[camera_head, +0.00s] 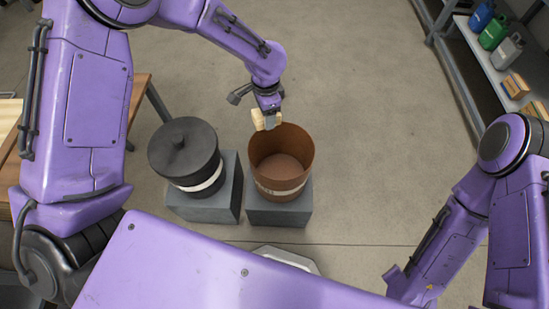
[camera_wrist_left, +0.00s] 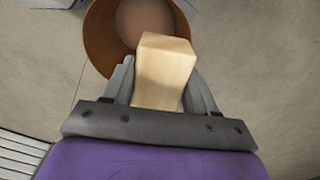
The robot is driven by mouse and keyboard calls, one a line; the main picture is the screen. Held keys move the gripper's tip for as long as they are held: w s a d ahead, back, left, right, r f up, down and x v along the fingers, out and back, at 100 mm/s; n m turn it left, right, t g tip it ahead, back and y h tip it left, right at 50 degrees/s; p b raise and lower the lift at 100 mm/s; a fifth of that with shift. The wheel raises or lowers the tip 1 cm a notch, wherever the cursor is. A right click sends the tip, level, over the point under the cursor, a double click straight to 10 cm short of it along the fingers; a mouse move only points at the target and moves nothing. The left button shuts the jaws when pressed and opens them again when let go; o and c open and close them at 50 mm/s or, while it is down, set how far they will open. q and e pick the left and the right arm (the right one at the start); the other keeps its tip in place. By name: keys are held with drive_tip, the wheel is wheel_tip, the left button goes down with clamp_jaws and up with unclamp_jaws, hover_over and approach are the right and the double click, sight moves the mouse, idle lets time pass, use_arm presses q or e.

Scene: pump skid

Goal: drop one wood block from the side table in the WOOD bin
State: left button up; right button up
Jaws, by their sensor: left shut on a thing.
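My left gripper (camera_head: 267,119) is shut on a pale wood block (camera_head: 258,119). In the left wrist view the wood block (camera_wrist_left: 163,72) sits between the two grey fingers of the left gripper (camera_wrist_left: 162,85). In the head view the block is near the far rim of an open brown bin (camera_head: 283,168). In the wrist view the brown bin (camera_wrist_left: 100,35) shows behind the block, partly hidden by it. The bin has a pale label band on its front, too small to read. My right gripper is not in view; only purple parts of the right arm show.
A dark bin with a lid (camera_head: 183,155) stands left of the brown bin. Both stand on grey pedestals (camera_head: 279,208). A wooden table (camera_head: 139,98) is at the left. A shelf (camera_head: 480,65) with coloured jugs and boxes is at the right. The floor beyond the bins is clear.

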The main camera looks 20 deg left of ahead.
sight(278, 123)
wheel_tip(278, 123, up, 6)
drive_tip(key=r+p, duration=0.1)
drive_tip(key=p, duration=0.4)
use_arm(q)
drive_tip(key=d+f+m+b, duration=0.3)
drive_tip(key=f+m+b, duration=0.2)
drive_tip(key=f+m, duration=0.8)
drive_tip(key=shift+d+f+m, duration=0.2)
drive_tip(key=shift+d+m, duration=0.1)
drive_tip(key=shift+m, duration=0.4)
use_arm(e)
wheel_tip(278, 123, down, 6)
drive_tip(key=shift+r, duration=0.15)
use_arm(q)
drive_tip(key=o, duration=1.2)
drive_tip(key=shift+c, duration=0.2)
drive_tip(key=shift+r, duration=0.1)
wheel_tip(278, 123, up, 10)
drive_tip(key=shift+r, duration=0.2)
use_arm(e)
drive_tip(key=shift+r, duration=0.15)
